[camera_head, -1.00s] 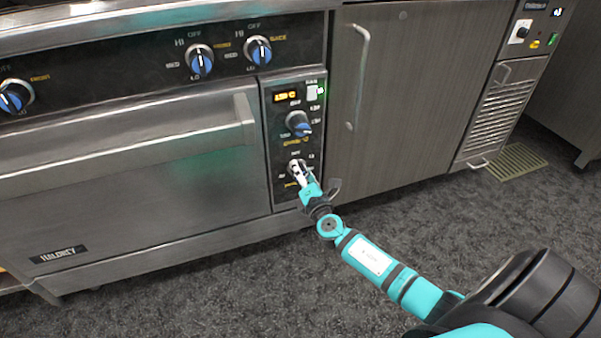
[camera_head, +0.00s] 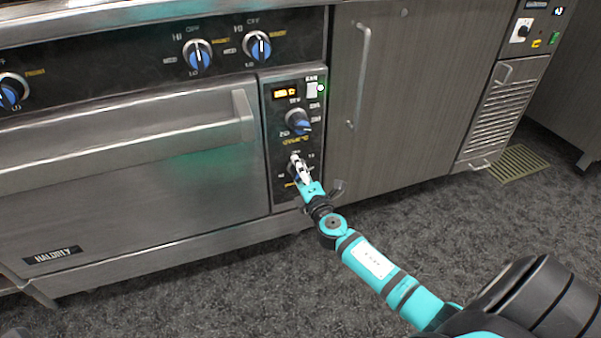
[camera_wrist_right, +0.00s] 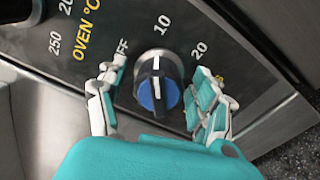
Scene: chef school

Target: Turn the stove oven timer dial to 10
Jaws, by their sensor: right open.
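My left gripper is not in view.
The oven temperature dial (camera_head: 298,121) sits just above, below a lit display (camera_head: 285,93). The oven door handle (camera_head: 244,115) sticks out to the left. A cabinet door with a long handle (camera_head: 363,75) is to the right. The floor (camera_head: 215,300) in front is clear.

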